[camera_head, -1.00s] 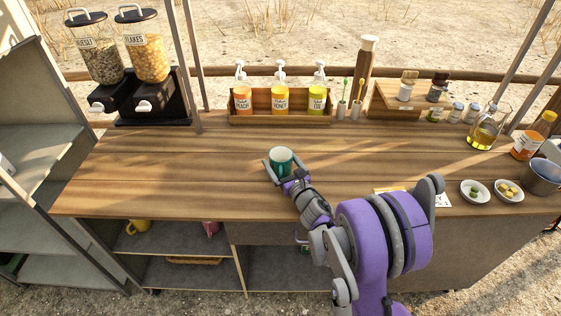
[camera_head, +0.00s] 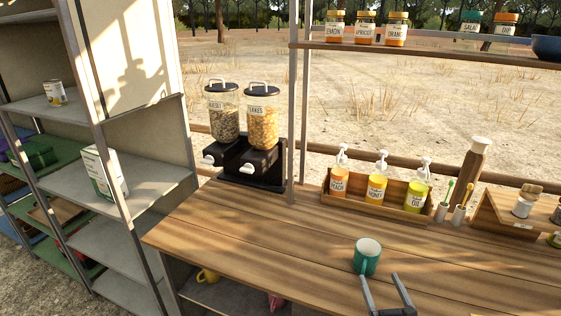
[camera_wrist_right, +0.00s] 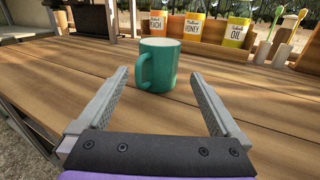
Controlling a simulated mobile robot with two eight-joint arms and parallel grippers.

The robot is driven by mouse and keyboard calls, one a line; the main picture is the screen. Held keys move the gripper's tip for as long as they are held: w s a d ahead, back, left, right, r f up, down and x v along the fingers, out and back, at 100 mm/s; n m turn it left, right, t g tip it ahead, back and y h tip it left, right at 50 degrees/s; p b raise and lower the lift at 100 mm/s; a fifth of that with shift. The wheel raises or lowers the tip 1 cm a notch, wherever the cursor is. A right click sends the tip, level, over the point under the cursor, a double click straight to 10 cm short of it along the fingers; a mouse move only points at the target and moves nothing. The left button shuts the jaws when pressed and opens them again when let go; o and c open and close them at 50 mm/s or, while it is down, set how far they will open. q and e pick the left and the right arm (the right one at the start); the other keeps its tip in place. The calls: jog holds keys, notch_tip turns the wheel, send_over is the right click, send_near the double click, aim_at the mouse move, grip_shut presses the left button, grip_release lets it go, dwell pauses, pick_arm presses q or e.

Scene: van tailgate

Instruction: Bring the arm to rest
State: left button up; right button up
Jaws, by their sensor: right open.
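A teal mug (camera_head: 366,257) stands upright on the wooden counter (camera_head: 260,235). My right gripper (camera_head: 386,281) is at the bottom of the head view, in front of the mug and apart from it. In the right wrist view the two fingers (camera_wrist_right: 158,88) are spread wide with nothing between them. The mug (camera_wrist_right: 160,66) stands beyond the fingertips there, its handle toward the left. My left gripper is not in view.
A wooden box with pump bottles (camera_head: 375,193) stands at the back of the counter. Two cereal dispensers (camera_head: 243,130) stand at the back left. A shelf unit (camera_head: 130,180) rises on the left. A rack shelf with jars (camera_head: 430,47) hangs above. The counter's left part is clear.

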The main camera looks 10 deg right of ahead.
notch_tip(320, 180, up, 5)
jog(key=s+m+g+h+p, duration=0.2)
jog(key=m+g+h, duration=0.1)
jog(key=m, duration=0.9)
jog(key=s+a+f+m+g+y+p, duration=0.1)
jog(key=s+a+m+g+y+p, duration=0.1)
jog(key=s+a+m+g, duration=0.2)
jog(key=s+a+f+m+g+y+p, duration=0.1)
jog(key=s+a+m+g, duration=0.4)
jog(key=s+a+m, duration=0.6)
jog(key=s+m+y+p, duration=0.1)
jog(key=s+m+p, duration=0.1)
jog(key=m, duration=0.5)
jog(key=shift+s+f+y, duration=0.25)
jog(key=shift+s+y, duration=0.05)
jog(key=shift+s, duration=0.1)
jog(key=shift+s+a+g, duration=0.2)
jog(key=shift+g, duration=0.1)
jog(key=shift+c, duration=0.3)
